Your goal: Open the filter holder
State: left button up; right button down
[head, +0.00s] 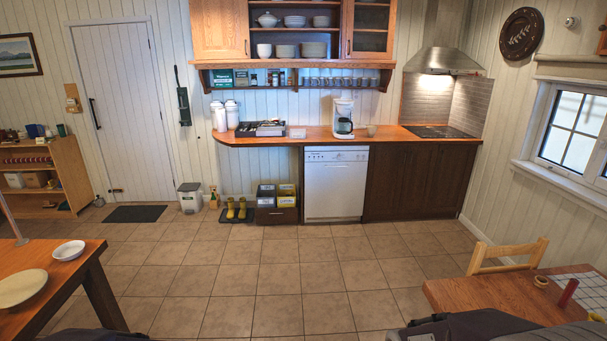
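A white drip coffee maker (343,117) with a dark carafe stands upright on the wooden counter (270,139) at the back of the room. Its filter holder is in the upper part of the machine; it is too small to tell whether it is open or shut. Both my grippers are out of view. Dark shapes at the bottom edge are cut off.
A dining table (70,262) with bowls stands front left. Another table (480,297) with a chair (507,257) stands front right. The tiled floor (260,275) between them is clear up to the white dishwasher (335,188).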

aim_at(343, 111)
jog(key=i+z, duration=0.1)
jog(key=i, duration=0.4)
jog(key=i+z, duration=0.1)
jog(key=i, duration=0.45)
jog(key=i+z, duration=0.15)
jog(key=i, duration=0.35)
jog(key=i+z, duration=0.1)
jog(key=i, duration=0.45)
jog(key=i+j+z, duration=0.1)
jog(key=i, duration=0.4)
jog(key=i+j+z, duration=0.1)
jog(key=i+j, duration=0.2)
jog(key=i, duration=0.2)
jog(key=i+j+z, duration=0.15)
jog(key=i, duration=0.35)
jog(key=i+l, duration=0.1)
jog(key=i, duration=0.5)
jog(key=i+l, duration=0.1)
jog(key=i, duration=0.45)
jog(key=i+l+u, duration=0.1)
jog(key=i, duration=0.5)
jog(key=i+l, duration=0.15)
jog(key=i, duration=0.4)
